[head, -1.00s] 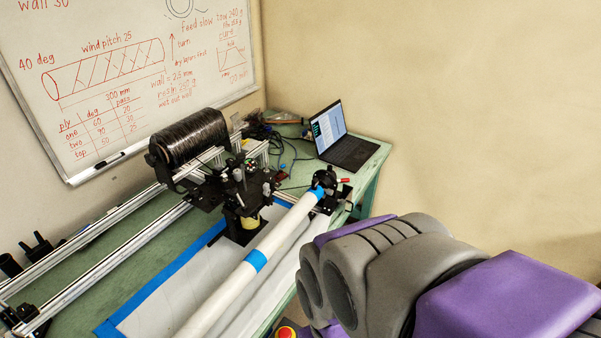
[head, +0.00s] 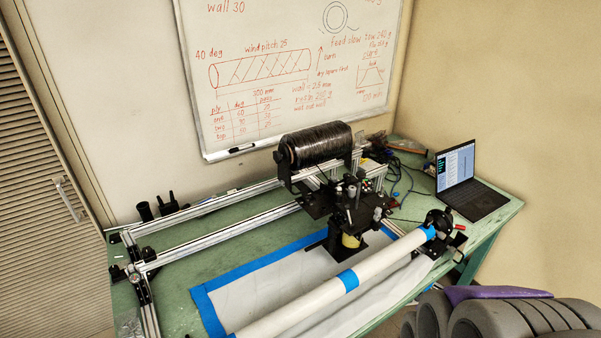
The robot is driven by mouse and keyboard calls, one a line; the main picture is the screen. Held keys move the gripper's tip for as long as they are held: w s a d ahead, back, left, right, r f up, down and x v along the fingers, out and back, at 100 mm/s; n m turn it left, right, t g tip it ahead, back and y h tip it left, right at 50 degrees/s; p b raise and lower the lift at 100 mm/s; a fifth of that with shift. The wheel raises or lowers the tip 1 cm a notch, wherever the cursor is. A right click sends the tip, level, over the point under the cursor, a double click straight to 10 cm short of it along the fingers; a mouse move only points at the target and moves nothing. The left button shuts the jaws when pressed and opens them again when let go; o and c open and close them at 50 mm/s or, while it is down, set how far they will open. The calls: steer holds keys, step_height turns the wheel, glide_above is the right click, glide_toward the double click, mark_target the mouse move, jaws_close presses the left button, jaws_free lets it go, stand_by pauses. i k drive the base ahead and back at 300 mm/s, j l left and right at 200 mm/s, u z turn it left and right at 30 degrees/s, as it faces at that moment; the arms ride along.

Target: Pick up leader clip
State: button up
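I cannot make out the leader clip for certain in the head view. The winding machine shows at the middle: a black tow spool (head: 314,146) sits above a dark carriage (head: 350,203) with several small fittings. A long white mandrel tube (head: 300,311) with blue tape bands (head: 348,281) runs from the lower left to a black chuck (head: 437,222). A small red-tipped item (head: 460,227) lies right beside the chuck. Grey and purple parts of my arm fill the lower right corner. My gripper's fingertips do not show.
The green bench (head: 175,300) carries aluminium rails (head: 215,203) and a white sheet edged in blue tape. An open laptop (head: 466,180) stands at its right end. Cables and tools lie behind the carriage. A whiteboard (head: 290,65) hangs behind; a slatted shutter (head: 40,200) is at left.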

mark_target(429, 220)
steer(key=i+l+z, duration=0.15)
steer(key=i+l, duration=0.25)
steer(key=l, duration=0.25)
steer(key=i+l+z, duration=0.15)
steer(key=i+l, duration=0.3)
steer(key=l, duration=0.15)
